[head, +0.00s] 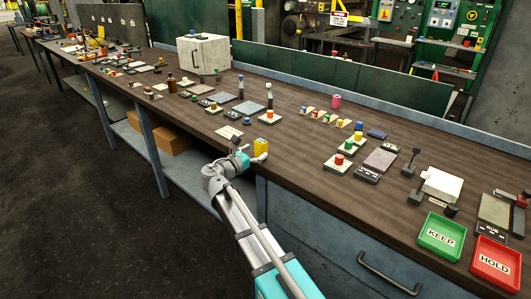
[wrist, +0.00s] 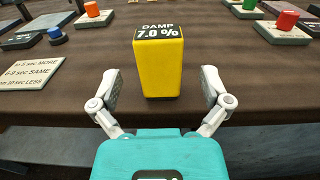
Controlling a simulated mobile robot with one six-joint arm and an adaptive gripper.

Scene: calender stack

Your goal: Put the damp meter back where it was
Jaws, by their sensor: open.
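The damp meter (wrist: 158,68) is an upright yellow block with a black top label reading "DAMP 7.0 %". It stands on the brown bench top near the front edge. In the head view the damp meter (head: 261,149) shows just beyond the end of my arm. My gripper (wrist: 160,88) is open in the wrist view, its two fingers apart on either side of the meter's near face. The fingers do not appear to touch the meter. In the head view my gripper (head: 250,156) is at the bench's front edge, its fingers partly hidden by the arm.
A card (wrist: 30,74) reading "SAME" and "LESS" lies left of the meter. A block with a red peg (wrist: 287,22) is to the right. A green KEEP tray (head: 441,236) and red HOLD tray (head: 494,263) sit at the right end. Bare bench (head: 290,160) lies right of the meter.

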